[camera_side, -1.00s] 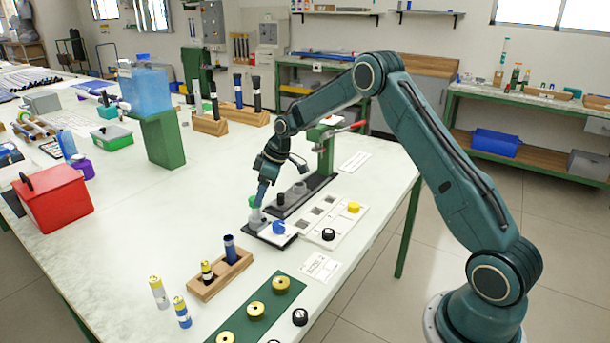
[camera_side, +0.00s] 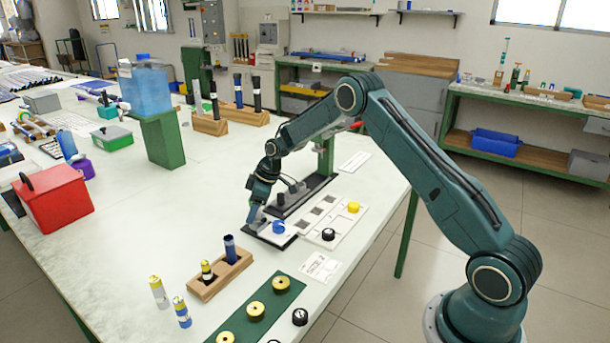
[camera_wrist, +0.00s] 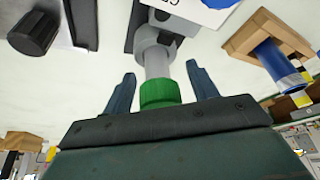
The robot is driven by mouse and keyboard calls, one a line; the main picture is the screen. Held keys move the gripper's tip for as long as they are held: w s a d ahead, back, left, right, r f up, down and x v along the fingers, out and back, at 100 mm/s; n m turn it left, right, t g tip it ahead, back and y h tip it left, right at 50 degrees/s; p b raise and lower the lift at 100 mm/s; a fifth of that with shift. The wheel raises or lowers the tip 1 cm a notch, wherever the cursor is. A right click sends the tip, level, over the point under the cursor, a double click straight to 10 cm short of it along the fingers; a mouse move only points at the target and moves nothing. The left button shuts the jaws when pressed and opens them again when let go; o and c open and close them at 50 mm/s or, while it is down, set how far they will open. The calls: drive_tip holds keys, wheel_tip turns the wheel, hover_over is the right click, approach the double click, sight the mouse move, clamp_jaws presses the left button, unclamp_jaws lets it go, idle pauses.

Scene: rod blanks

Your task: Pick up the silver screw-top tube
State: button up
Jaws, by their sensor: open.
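The silver tube (camera_wrist: 157,66) has a green screw top (camera_wrist: 160,93) and stands in a grey holder (camera_wrist: 152,36) in the wrist view. My gripper (camera_wrist: 161,74) is open, with one finger to the left and one to the right of the tube and visible gaps on both sides. The green top lies between the fingers, near the gripper's body. In the side view my gripper (camera_side: 256,212) points down at the holder spot by the dark-edged plate with a blue disc (camera_side: 279,227). There it hides most of the tube.
A wooden rack (camera_side: 213,287) with a blue tube (camera_side: 230,248) stands in front. A yellow-topped tube (camera_side: 158,291) and a blue tube with a yellow top (camera_side: 181,312) stand beside it. A white slotted panel (camera_side: 339,231) lies to the right.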

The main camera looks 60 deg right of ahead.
idle(0.5)
drive_tip(key=c, duration=1.1)
drive_tip(key=shift+r, duration=0.1)
wheel_tip(320, 180, up, 20)
drive_tip(key=shift+f, duration=0.15)
idle(0.4)
